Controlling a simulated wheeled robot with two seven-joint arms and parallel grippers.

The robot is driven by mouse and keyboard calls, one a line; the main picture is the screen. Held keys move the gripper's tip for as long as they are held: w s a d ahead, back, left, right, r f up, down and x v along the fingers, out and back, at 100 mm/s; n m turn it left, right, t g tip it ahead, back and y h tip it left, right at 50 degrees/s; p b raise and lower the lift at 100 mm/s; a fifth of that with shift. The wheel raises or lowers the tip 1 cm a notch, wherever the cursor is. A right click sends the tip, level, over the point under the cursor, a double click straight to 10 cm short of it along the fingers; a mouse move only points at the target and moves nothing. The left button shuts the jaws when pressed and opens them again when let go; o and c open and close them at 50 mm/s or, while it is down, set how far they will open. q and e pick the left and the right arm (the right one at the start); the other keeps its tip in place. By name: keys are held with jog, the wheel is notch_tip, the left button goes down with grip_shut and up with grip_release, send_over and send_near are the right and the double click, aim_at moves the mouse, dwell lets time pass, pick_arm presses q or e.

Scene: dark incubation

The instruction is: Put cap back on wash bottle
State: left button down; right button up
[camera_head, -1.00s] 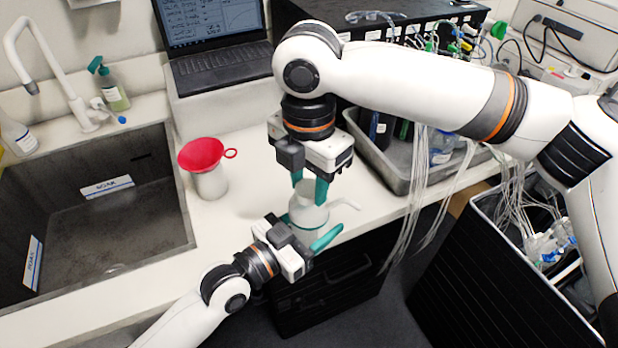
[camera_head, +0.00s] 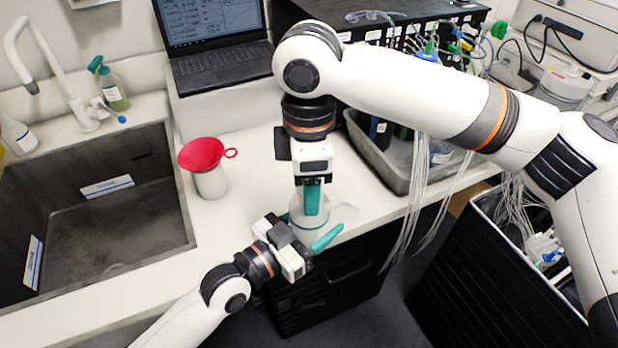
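The white wash bottle (camera_head: 309,228) stands upright near the counter's front edge, with a pale curved spout (camera_head: 344,202) toward the right. My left gripper (camera_head: 307,230) comes in low from the left, with its teal fingers on either side of the bottle's body, shut on it. My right gripper (camera_head: 312,199) points straight down over the bottle's top. Its fingers line up in this view, so the gap between them is hidden. The cap is hard to tell apart from the pale bottle top behind the fingers.
A red funnel (camera_head: 202,153) sits in a white container (camera_head: 211,182) left of the bottle. The sink (camera_head: 185,215) is farther left. A laptop (camera_head: 215,40) stands behind. A grey tray (camera_head: 398,178) with bottles and hanging tubes is to the right. Bare counter lies between funnel and bottle.

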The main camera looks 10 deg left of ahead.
pick_arm(q)
jog(key=shift+r, duration=0.1)
pick_arm(e)
notch_tip(320, 180, up, 12)
dwell(0.5)
dwell(0.4)
